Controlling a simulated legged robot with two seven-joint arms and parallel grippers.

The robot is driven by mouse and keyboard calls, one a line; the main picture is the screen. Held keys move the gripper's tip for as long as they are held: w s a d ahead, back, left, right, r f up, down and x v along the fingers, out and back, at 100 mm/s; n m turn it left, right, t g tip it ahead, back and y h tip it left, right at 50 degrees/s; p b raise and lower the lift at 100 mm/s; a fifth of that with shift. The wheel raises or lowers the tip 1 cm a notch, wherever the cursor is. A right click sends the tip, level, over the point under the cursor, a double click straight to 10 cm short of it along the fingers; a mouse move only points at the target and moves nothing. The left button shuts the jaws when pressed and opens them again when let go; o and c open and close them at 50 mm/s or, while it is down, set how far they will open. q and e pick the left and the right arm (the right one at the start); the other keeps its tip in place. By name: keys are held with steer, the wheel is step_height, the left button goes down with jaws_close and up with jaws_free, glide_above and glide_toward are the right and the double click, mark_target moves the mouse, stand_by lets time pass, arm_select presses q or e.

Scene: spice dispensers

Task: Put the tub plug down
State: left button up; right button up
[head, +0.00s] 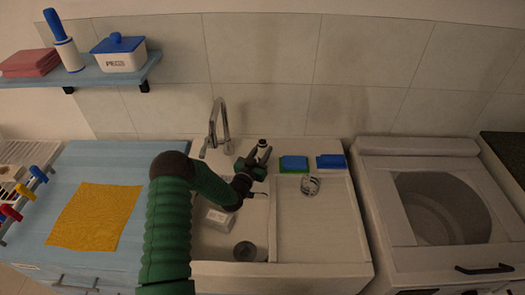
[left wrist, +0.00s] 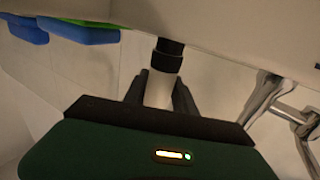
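My left gripper (head: 261,158) is over the back of the sink, right of the tap. It is shut on a small white cylinder with a black end (head: 262,143). In the left wrist view this cylinder (left wrist: 159,90) sits between the two dark fingers (left wrist: 158,92), its black end pointing away from the gripper. It may be the tub plug, but I cannot tell for sure. A dark round piece (head: 244,251) lies at the bottom of the sink basin (head: 213,243); I cannot tell whether it is a drain or a plug. My right gripper is not in view.
A tap (head: 219,125) stands behind the basin. A white block (head: 217,219) lies inside. A clear glass (head: 310,185), a blue-green sponge (head: 293,163) and a blue one (head: 330,161) are on the right side. The drainboard (head: 318,232) front is clear.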

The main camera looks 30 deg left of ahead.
arm_select(q)
steer(key=o, duration=0.4)
steer(key=shift+d, duration=0.25)
steer(key=s+d+b, duration=0.1)
steer(key=s+d, duration=0.1)
steer(key=s, duration=0.9)
steer(key=s+d+m+g, duration=0.1)
steer(key=d+g, duration=0.1)
steer(key=d, duration=0.1)
steer(key=s+d+m+g+h, duration=0.1)
steer(key=d+g, duration=0.2)
steer(key=d+f+g+h, duration=0.1)
steer(key=d+g, duration=0.1)
steer(key=d, duration=0.2)
steer(key=shift+s+m+g, duration=0.4)
steer(key=s+d+r+g, duration=0.1)
steer(key=s+d+g, duration=0.1)
steer(key=s, duration=0.4)
steer(key=s+d+r+g, duration=0.1)
steer(key=s+d+g, duration=0.1)
steer(key=s+d, duration=0.2)
steer(key=s+d+r+n+g, duration=0.1)
steer(key=s+d+r+g, duration=0.1)
steer(key=s, duration=0.7)
steer(key=shift+d+g+h, duration=0.4)
steer(key=shift+d+g, duration=0.2)
steer(key=shift+d, duration=0.3)
steer(key=shift+w+a+f, duration=0.1)
steer(key=shift+w+a, duration=0.05)
steer(key=shift+a, duration=0.05)
